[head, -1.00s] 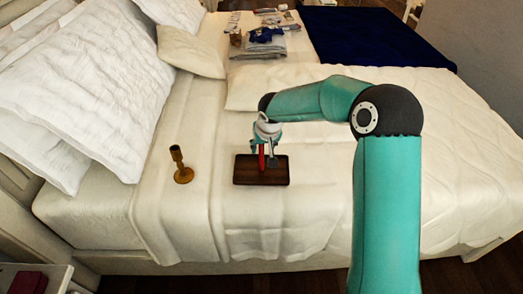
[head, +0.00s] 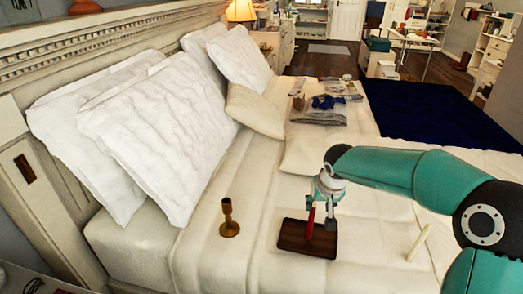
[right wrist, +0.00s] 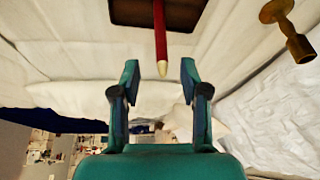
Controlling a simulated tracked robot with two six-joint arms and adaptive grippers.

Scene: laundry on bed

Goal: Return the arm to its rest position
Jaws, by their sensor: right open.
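My right gripper (head: 322,208) is above the dark wooden tray (head: 292,240) on the bed, with its arm coming in from the right. In the right wrist view the gripper (right wrist: 160,72) is open, with a gap between its two fingers. A red candle (head: 310,222) with a pale tip stands over the tray; in the right wrist view the candle (right wrist: 160,30) has its tip near the gap between the fingertips, touching neither. The tray (right wrist: 185,14) is also partly seen there. My left gripper is not in view.
A brass candlestick (head: 228,218) stands left of the tray, and a cream candle (head: 418,243) is on the bed to the right. White pillows (head: 160,130) line the headboard. Folded clothes (head: 320,112) and a dark blue blanket (head: 430,110) lie farther back.

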